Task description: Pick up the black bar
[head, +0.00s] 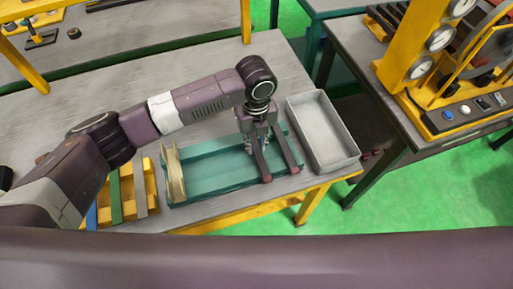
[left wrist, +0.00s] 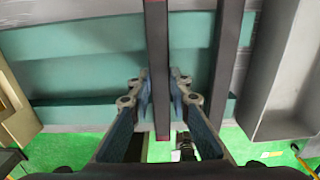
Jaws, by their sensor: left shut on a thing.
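A black bar (head: 261,162) with a reddish end lies across the teal tray, and it also shows in the left wrist view (left wrist: 157,60). My left gripper (head: 256,140) points down over the tray and is shut on this bar. In the left wrist view the bar runs between the two fingers (left wrist: 159,88). A second dark bar (head: 288,152) lies beside it to the right, clear of the fingers; it also shows in the left wrist view (left wrist: 227,65). My right gripper is not in view.
A yellow rack (head: 128,206) with coloured strips is at the left. Grey tabletop behind the tray is clear.

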